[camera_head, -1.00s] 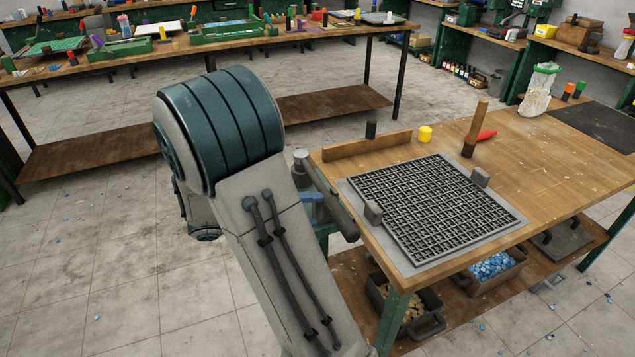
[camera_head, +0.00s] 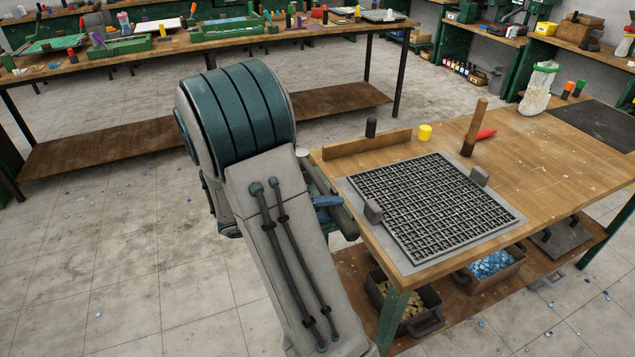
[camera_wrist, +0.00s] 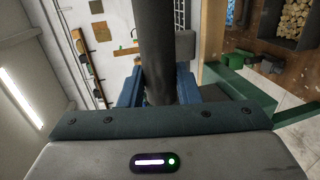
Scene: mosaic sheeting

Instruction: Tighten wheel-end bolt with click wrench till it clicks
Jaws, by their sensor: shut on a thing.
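My gripper (camera_wrist: 158,88) shows in the wrist view with its blue fingers on either side of a dark, thick bar, and it is shut on it. The bar looks like the handle of the click wrench (camera_wrist: 157,45) and runs up out of the top of the wrist view. In the head view a dark grey bar, likely the same wrench (camera_head: 344,218), slants along the near left edge of the workbench, with a blue finger of my gripper (camera_head: 328,201) beside it. My arm hides most of this spot. I cannot make out the wheel-end bolt or the wrench's head.
The workbench (camera_head: 545,160) carries a dark grid (camera_head: 435,205) between grey blocks, a wooden strip (camera_head: 366,144), a yellow cup (camera_head: 425,133) and a wooden-handled tool (camera_head: 475,128). Bins (camera_head: 493,264) stand on its lower shelf. Open floor (camera_head: 120,240) lies to the left.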

